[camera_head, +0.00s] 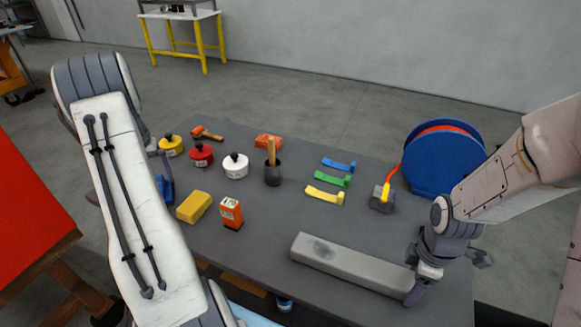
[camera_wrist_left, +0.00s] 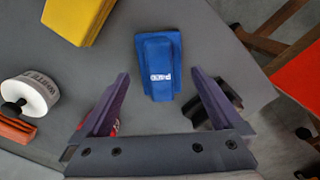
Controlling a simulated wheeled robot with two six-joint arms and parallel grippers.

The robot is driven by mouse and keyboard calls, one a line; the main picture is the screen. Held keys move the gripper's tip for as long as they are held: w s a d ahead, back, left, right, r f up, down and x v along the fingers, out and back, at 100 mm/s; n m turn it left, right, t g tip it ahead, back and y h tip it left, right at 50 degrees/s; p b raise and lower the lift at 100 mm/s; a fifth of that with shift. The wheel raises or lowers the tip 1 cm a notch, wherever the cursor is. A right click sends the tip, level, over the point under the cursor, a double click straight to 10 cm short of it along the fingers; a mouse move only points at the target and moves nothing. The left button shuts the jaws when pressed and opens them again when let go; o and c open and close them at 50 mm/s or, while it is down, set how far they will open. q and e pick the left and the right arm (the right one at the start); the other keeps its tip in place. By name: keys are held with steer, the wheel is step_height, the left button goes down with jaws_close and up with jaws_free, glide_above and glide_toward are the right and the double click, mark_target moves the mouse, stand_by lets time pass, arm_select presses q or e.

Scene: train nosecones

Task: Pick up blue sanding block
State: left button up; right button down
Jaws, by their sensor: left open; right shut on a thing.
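The blue sanding block (camera_wrist_left: 158,65) lies on the grey table in the left wrist view, with a white label on its near end. In the head view it (camera_head: 166,190) is partly hidden behind my left arm. My left gripper (camera_wrist_left: 160,78) is open, its two dark fingers apart on either side of the block's near end in the picture. I cannot tell its height above the table. My right gripper (camera_head: 418,286) is shut on the right end of a long grey block (camera_head: 345,262) at the table's near right.
A yellow block (camera_head: 194,207) and an orange box (camera_head: 231,213) are close to the blue block. Several lidded pots, including a white one (camera_head: 235,166), stand farther back. A blue reel (camera_head: 440,155) is at the right. A red-topped table (camera_head: 28,210) is at the left.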

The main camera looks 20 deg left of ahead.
arm_select(q)
step_height(320, 180, down, 4)
steer(key=shift+w+a+f, duration=0.1)
steer(key=shift+w+a, duration=0.05)
steer(key=c, duration=1.5)
step_height(320, 180, up, 10)
steer(key=shift+r, duration=0.1)
